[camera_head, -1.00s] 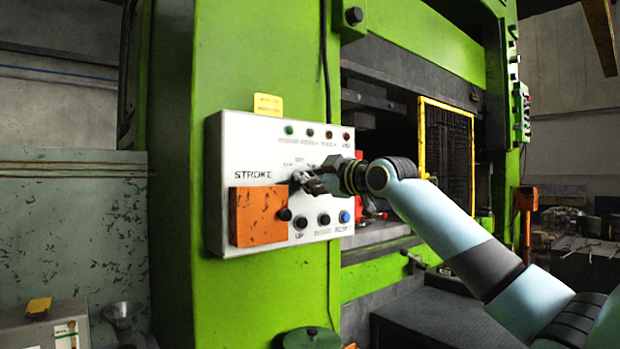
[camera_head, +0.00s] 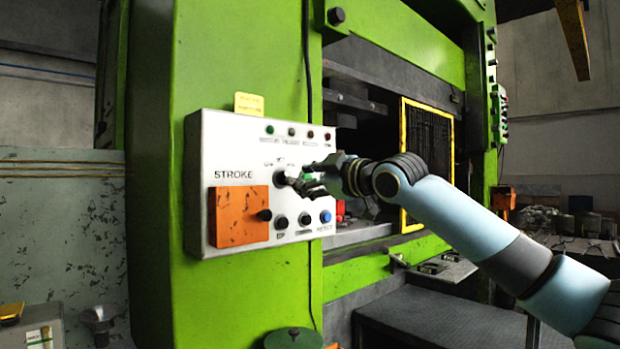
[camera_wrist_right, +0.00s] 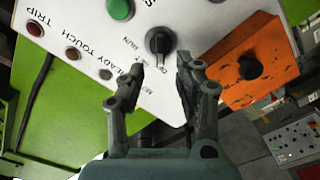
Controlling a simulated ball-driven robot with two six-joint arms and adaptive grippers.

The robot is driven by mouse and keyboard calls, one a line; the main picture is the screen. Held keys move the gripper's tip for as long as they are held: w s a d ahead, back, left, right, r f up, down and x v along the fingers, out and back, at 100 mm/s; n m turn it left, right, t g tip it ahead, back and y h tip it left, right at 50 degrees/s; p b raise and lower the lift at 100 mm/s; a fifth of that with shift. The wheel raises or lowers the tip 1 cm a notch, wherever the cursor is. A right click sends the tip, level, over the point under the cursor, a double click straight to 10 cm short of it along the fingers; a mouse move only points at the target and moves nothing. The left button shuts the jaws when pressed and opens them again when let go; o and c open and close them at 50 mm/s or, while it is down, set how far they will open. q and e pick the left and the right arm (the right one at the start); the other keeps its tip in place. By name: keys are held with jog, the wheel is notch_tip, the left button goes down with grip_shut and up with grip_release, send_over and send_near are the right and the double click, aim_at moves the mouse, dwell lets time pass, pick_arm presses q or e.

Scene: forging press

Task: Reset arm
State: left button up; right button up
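My right gripper (camera_head: 302,179) is in front of the white control panel (camera_head: 232,140) on the green press. In the right wrist view my right gripper (camera_wrist_right: 160,75) is open, with a clear gap between its two fingers. A black rotary selector knob (camera_wrist_right: 160,42) sits just beyond the fingertips and apart from them. In the head view the knob (camera_head: 280,177) shows just left of the fingertips. My right arm (camera_head: 450,215) comes in from the right. My left gripper is not in view.
An orange box (camera_head: 238,215) with a black knob juts out at the panel's lower left. Black buttons and a blue button (camera_head: 325,216) line the panel's bottom. A yellow-framed guard (camera_head: 427,160) stands at the press opening. A green lid (camera_head: 293,338) is below.

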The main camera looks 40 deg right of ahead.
jog(key=shift+s, duration=1)
notch_tip(320, 180, down, 36)
jog(key=s+d+r+m+g+h+b, duration=0.1)
jog(key=s+d+m+g+h+b, duration=0.1)
jog(key=m+g+b, duration=0.3)
jog(key=s+f+m+g+b, duration=0.15)
jog(key=s+f, duration=0.45)
jog(key=f, duration=0.7)
jog(key=s+f+g+b, duration=0.2)
jog(key=s+f, duration=0.3)
jog(key=f, duration=0.8)
jog(key=s+a+f+m+g+b, duration=0.1)
jog(key=s+a+f+g, duration=0.15)
jog(key=s+f, duration=0.75)
jog(key=s+a+f+m+g+b, duration=0.1)
jog(key=s+a+f+g+b, duration=0.15)
jog(key=s+f, duration=0.75)
jog(key=s+a+f+g, duration=0.1)
jog(key=s+f, duration=0.3)
jog(key=s, duration=0.4)
jog(key=s+a+f+g, duration=0.1)
jog(key=s+a+f, duration=0.3)
jog(key=s, duration=0.4)
jog(key=s+a+f+g, duration=0.1)
jog(key=s+f, duration=0.3)
jog(key=s, duration=0.4)
jog(key=shift+s+a+m+g+b, duration=0.2)
jog(key=shift+a+m+g+b, duration=0.2)
jog(key=shift+a, duration=0.45)
